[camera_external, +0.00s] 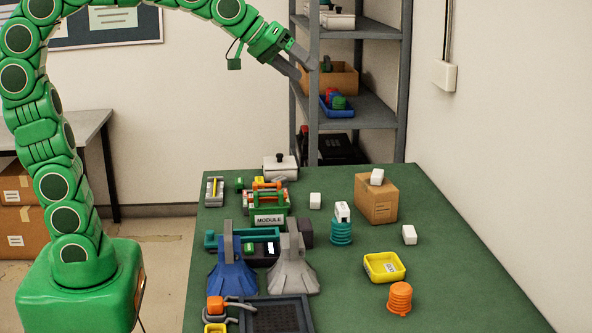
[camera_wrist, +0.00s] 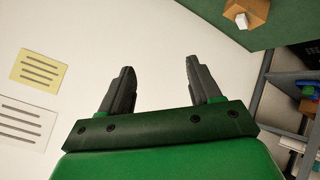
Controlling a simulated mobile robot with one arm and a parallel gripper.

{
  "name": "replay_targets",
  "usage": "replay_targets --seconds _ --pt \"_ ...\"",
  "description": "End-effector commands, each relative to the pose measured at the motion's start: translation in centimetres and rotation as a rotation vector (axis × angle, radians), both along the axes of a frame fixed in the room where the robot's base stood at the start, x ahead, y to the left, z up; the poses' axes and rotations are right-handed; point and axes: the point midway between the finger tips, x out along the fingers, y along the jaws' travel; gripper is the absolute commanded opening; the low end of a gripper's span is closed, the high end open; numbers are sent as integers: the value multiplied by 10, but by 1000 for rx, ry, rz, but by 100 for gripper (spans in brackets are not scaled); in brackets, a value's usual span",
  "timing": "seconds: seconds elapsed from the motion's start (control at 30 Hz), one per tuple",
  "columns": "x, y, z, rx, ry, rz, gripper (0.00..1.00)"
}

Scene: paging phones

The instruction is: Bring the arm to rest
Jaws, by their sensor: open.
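My gripper (camera_external: 300,62) is raised well above the far end of the green table (camera_external: 455,283), in front of the grey shelf unit. In the wrist view my gripper (camera_wrist: 160,85) shows two dark fingers spread apart with nothing between them. My green arm (camera_external: 45,120) rises from its base at the left and arches over to the right. The gripper touches nothing that I can see.
The shelf unit (camera_external: 402,80) stands close behind the gripper. On the table are a cardboard box (camera_external: 377,205) with a white block on top, a yellow tray (camera_external: 384,267), a green module crate (camera_external: 268,222) and blue and grey stands.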

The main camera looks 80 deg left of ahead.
Motion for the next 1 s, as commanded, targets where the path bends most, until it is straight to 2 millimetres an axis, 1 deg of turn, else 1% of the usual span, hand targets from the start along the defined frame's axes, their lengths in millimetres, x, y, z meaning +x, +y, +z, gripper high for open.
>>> replay_targets --seconds 0.17,0.27,0.37,0.4,0.47,0.5,0.57,0.6,0.67,0.7,0.8,0.9,0.97,1.0 --pt "-31 -13 -36 38 111 -64 63" --pt "-56 -22 -64 67 197 -113 63" --pt "-92 -31 -97 101 310 -182 63" --pt "-110 -36 -112 117 362 -216 63" --pt "-138 -40 -133 139 439 -266 63" --pt "-156 -43 -145 154 489 -299 63" --pt "-186 -47 -166 170 571 -352 63" --pt "-206 -49 -178 183 621 -388 63" --pt "-236 -51 -193 199 696 -441 63" --pt "-255 -52 -203 208 743 -474 63" --pt "-298 -52 -222 225 849 -551 63" --pt "-331 -51 -234 233 931 -609 63" --pt "-345 -51 -239 236 963 -633 63" --pt "-348 -51 -240 237 970 -638 63"
